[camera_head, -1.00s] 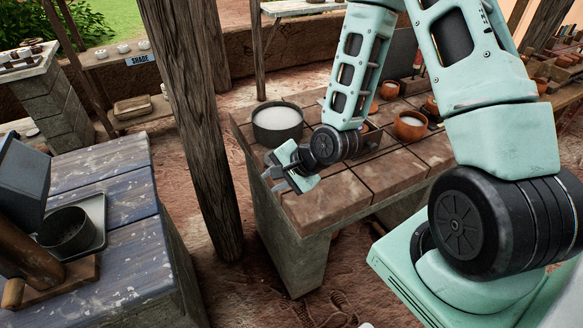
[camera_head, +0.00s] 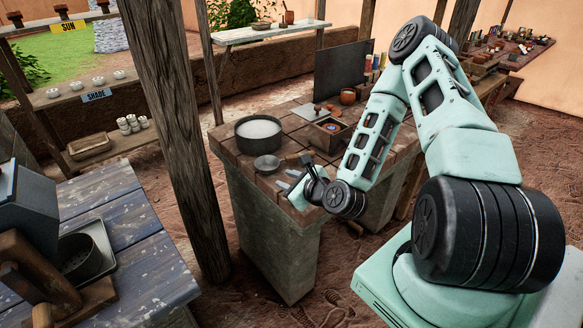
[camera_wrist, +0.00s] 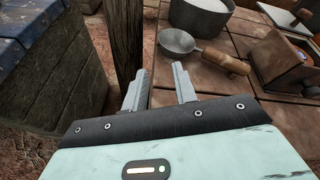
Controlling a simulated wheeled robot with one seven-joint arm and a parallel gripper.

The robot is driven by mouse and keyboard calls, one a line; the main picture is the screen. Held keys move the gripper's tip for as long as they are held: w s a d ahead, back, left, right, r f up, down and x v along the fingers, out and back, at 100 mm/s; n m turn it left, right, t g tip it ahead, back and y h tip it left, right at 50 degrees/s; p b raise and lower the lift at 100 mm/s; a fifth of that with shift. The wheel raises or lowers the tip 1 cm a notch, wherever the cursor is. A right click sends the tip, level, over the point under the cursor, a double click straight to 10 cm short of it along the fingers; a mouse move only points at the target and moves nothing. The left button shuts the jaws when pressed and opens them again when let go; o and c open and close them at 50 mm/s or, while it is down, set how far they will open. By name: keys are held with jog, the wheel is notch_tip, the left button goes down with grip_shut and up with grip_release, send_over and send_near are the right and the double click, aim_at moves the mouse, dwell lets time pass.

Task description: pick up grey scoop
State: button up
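The grey scoop (camera_head: 266,165) lies on the brick-topped table (camera_head: 246,182), close to its front edge and just in front of a large grey pot. In the wrist view its round grey bowl (camera_wrist: 177,41) is at upper centre, with the wooden handle (camera_wrist: 226,62) pointing right. My gripper (camera_head: 283,188) is near the table's front corner, to the right of and nearer than the scoop's bowl. In the wrist view my gripper (camera_wrist: 160,70) has its two fingers apart with nothing between them. The fingertips are short of the scoop and not touching it.
The grey pot (camera_head: 258,135) with pale contents stands behind the scoop. A wooden box (camera_head: 328,133) is to the right of it. A wooden post (camera_head: 180,130) rises left of the table. A blue plank table (camera_head: 110,215) is at the left.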

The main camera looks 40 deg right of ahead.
jog(key=p, duration=0.2)
send_near(259, 168)
jog(key=x, duration=0.3)
jog(key=shift+w+f, duration=0.1)
jog(key=shift+f, duration=0.05)
jog(key=x, duration=0.1)
jog(key=p+x, duration=0.1)
jog(key=x, duration=0.2)
jog(key=shift+w+r+p, duration=0.15)
jog(key=shift+r+p, duration=0.1)
jog(key=shift+p, duration=0.15)
jog(key=shift+w+f, duration=0.3)
jog(key=shift+w, duration=0.2)
grip_shut()
